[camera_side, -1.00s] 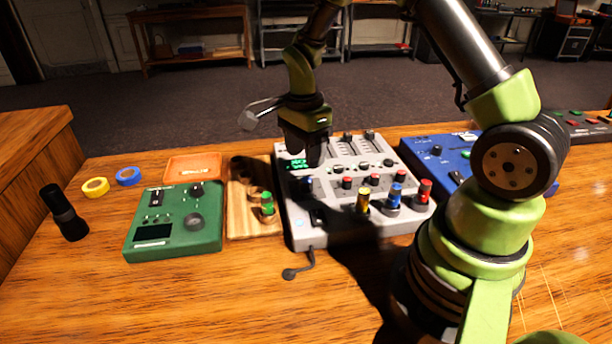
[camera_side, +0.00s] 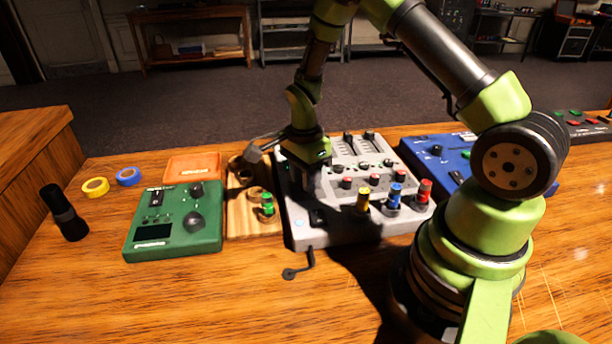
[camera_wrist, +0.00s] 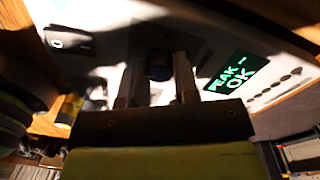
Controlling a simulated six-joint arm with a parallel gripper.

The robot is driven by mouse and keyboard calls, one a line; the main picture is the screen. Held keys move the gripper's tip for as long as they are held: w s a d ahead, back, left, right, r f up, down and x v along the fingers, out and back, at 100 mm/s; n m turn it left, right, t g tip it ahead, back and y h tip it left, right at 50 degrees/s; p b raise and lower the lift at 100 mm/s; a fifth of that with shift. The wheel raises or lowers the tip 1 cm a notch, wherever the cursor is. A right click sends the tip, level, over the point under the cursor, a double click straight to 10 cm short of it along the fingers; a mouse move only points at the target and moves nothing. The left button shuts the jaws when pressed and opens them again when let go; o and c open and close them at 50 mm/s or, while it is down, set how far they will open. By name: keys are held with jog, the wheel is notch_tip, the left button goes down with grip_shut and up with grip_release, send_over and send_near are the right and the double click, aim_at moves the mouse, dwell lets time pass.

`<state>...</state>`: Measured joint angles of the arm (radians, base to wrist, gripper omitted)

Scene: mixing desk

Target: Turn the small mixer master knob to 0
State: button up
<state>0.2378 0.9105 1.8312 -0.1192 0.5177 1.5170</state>
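The grey mixer (camera_side: 345,232) lies in the middle of the desk in the side view, with several knobs and sliders on its face. My gripper (camera_side: 307,186) points down over its left part. I cannot read the knob's pointer or scale.
A wooden block with a green-topped peg (camera_side: 267,205) and a green device (camera_side: 172,238) stand left of the mixer. A blue device (camera_side: 438,172) is on its right. Yellow (camera_side: 363,200), blue (camera_side: 394,196) and red (camera_side: 424,193) topped knobs rise from the mixer's front right.

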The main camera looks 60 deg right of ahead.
jog(key=shift+n, duration=0.4)
jog(key=n, duration=1.3)
jog(key=shift+n+h, duration=0.3)
jog(key=n, duration=0.4)
jog(key=shift+n, duration=0.3)
jog(key=n, duration=0.4)
jog(key=shift+n+t, duration=0.4)
jog(key=o, duration=0.9)
jog(key=shift+s, duration=0.1)
